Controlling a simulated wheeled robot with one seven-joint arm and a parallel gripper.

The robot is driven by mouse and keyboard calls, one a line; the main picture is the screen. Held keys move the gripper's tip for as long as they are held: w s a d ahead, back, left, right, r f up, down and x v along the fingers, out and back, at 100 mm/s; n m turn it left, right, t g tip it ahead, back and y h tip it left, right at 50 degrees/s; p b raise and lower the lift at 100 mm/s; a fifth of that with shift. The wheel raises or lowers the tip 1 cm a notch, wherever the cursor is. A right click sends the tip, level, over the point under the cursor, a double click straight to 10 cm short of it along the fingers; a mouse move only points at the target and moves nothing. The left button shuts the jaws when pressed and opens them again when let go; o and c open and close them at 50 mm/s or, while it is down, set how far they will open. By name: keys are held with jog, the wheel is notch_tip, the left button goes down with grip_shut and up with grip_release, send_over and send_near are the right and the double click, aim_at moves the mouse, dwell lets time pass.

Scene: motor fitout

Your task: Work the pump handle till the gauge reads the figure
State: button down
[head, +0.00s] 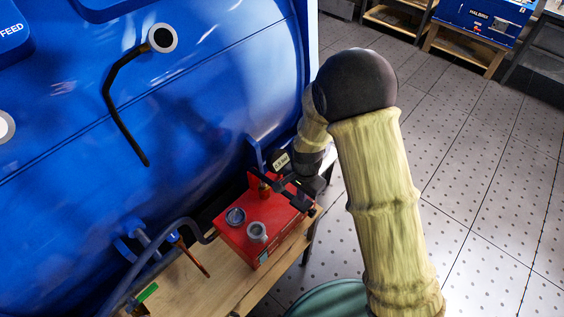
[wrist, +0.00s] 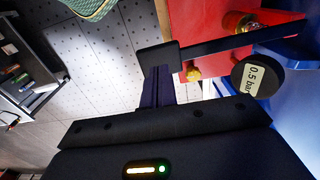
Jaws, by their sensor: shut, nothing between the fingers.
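A red pump box (head: 245,232) sits on a wooden bench beside the blue tank. It also shows in the wrist view (wrist: 205,22). The black pump handle (wrist: 235,42) crosses above the box and ends in a square black grip (wrist: 158,57). A round black gauge (wrist: 243,90) has a white face reading 0.5 bar; in the head view its label (head: 281,160) is too small to read surely. My gripper (wrist: 158,75) is shut and empty, its fingertips right at the handle's grip; whether they touch it I cannot tell. In the head view my wrist partly hides the handle.
The blue tank (head: 210,100) fills the left, with a bent black lever (head: 122,110). A grey hose (head: 150,250) and a copper rod (head: 193,258) lie left of the pump. A green round thing (head: 330,300) stands near the bench. The tiled floor (head: 480,190) at right is clear.

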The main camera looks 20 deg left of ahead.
aim_at(299, 202)
jog(key=shift+f+b, duration=2.6)
jog(key=shift+f, duration=1.3)
notch_tip(299, 202, up, 8)
jog(key=p, duration=0.6)
jog(key=shift+f, duration=0.1)
jog(key=shift+f, duration=0.1)
jog(key=f+b, duration=0.3)
jog(key=f, duration=0.2)
jog(key=a+f+b, duration=0.1)
jog(key=f+b, duration=0.1)
jog(key=f, duration=0.1)
jog(key=shift+w+b, duration=0.15)
jog(key=shift+b, duration=0.2)
jog(key=r+p, duration=0.4)
jog(key=r, duration=0.1)
jog(key=d+r+p, duration=0.1)
jog(key=r+p, duration=0.1)
jog(key=r, duration=0.1)
jog(key=shift+r, duration=0.2)
jog(key=shift+f, duration=0.1)
